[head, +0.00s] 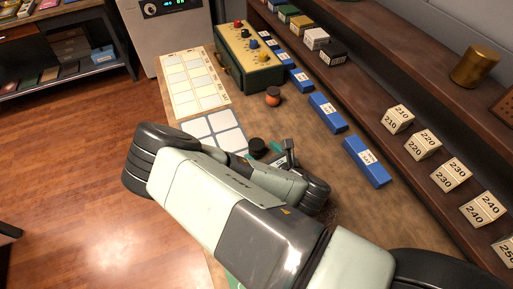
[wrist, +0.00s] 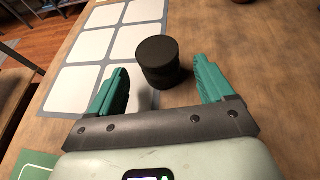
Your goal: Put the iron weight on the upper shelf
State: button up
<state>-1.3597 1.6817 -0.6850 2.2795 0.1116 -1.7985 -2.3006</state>
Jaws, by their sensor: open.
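The iron weight looks to be the dark, short cylinder (wrist: 159,62) ahead of my gripper in the wrist view, standing upright on the counter at the edge of a pale grid mat. It also shows as a black disc (head: 257,145) in the head view. My gripper (wrist: 160,70) is open, its two teal fingers at either side of the weight's near part, with a visible gap on each side. The shelving at the right has a ledge (head: 375,125) with boxes and numbered blocks, and a surface (head: 410,65) behind it bearing a brass cylinder.
A pale grid mat (head: 214,122) lies beside the weight. A dark round object with an orange band (head: 273,97), several blue boxes (head: 327,113) and a green-and-cream case with coloured knobs (head: 250,60) stand on the counter. A brass cylinder (head: 474,66) stands at right.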

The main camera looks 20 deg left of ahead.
aim_at(260, 151)
jog(key=x, duration=0.4)
jog(key=shift+w+a+f, duration=0.15)
jog(key=shift+a, duration=0.05)
jog(key=shift+c, duration=0.3)
grip_shut()
